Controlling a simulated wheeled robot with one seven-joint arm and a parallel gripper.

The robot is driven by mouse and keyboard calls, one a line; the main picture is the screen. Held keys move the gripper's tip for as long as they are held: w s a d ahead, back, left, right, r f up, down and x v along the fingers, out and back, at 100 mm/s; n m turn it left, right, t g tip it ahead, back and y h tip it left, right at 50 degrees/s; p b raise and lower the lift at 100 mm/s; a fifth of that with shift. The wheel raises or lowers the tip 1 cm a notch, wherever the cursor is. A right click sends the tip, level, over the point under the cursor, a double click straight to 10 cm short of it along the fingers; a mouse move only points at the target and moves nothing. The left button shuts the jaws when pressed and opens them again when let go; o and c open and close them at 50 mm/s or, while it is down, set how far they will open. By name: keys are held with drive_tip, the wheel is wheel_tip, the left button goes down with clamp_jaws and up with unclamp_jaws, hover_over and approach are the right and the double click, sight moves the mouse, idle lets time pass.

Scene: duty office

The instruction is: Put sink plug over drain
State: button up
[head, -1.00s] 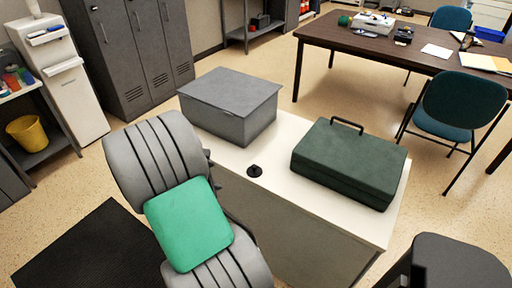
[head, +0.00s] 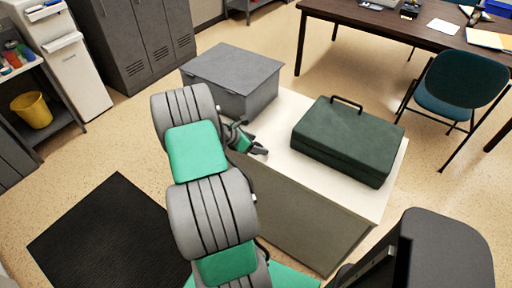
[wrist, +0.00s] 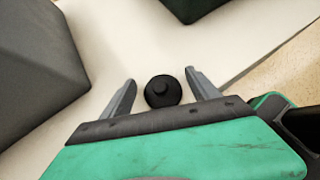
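The sink plug (wrist: 163,92) is a small round black piece with a knob on top. In the wrist view it sits on the white cabinet top, between the two fingers with a gap on each side. My gripper (wrist: 160,77) is open and empty, with a finger to the left and right of the plug. In the head view my gripper (head: 262,152) is over the white cabinet top, between the grey box and the green case; the plug is hidden there. I see no drain in either view.
On the white cabinet (head: 375,212), a grey lidded box (head: 232,76) stands left of my gripper and a dark green case (head: 347,140) lies to the right. A teal chair (head: 462,85) and dark table (head: 420,32) are behind right. A yellow bin (head: 33,109) is far left.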

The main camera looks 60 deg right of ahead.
drive_tip(key=c, duration=1.4)
drive_tip(key=shift+r, duration=0.15)
